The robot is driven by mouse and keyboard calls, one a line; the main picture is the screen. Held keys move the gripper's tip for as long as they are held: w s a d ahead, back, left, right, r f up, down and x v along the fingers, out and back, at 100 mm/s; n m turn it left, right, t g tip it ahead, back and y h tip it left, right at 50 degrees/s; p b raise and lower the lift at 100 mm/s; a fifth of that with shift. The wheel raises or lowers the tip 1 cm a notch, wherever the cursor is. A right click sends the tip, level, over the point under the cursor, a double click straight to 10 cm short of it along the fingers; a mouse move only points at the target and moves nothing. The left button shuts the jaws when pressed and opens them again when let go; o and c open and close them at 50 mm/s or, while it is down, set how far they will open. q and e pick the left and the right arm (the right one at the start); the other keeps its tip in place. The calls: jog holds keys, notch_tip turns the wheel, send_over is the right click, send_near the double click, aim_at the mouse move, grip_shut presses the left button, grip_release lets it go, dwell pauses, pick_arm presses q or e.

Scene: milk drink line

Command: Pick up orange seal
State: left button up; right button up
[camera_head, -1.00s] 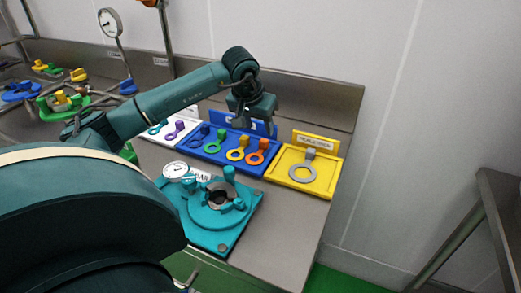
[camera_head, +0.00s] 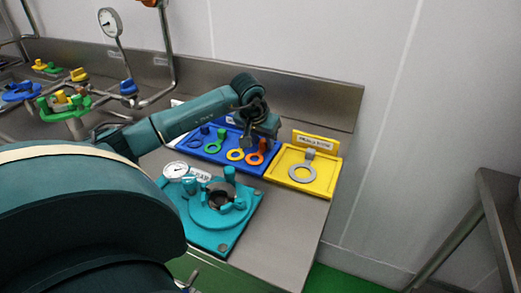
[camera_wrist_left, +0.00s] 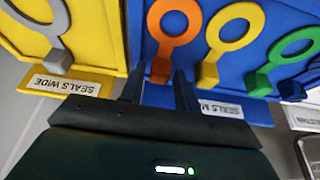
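The orange seal is a ring with a block-like grip, lying on the blue tray at its right end. In the head view the orange seal (camera_head: 254,159) is partly hidden by my left gripper (camera_head: 251,140), which hangs over the tray's back side. In the left wrist view the orange seal's ring and grip (camera_wrist_left: 161,68) show clearly. There my left gripper (camera_wrist_left: 160,80) is open, with its two dark fingers apart and the orange grip between or just beyond their tips. Nothing is held. My right gripper is not in view.
The blue tray (camera_wrist_left: 215,67) also holds yellow (camera_wrist_left: 208,73), green (camera_wrist_left: 258,82) and blue seals. A yellow tray (camera_head: 275,171) with a grey wide seal (camera_head: 302,173) stands close on the right. A teal fixture (camera_head: 218,207) stands in front.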

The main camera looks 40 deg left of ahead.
pick_arm(q)
grip_shut()
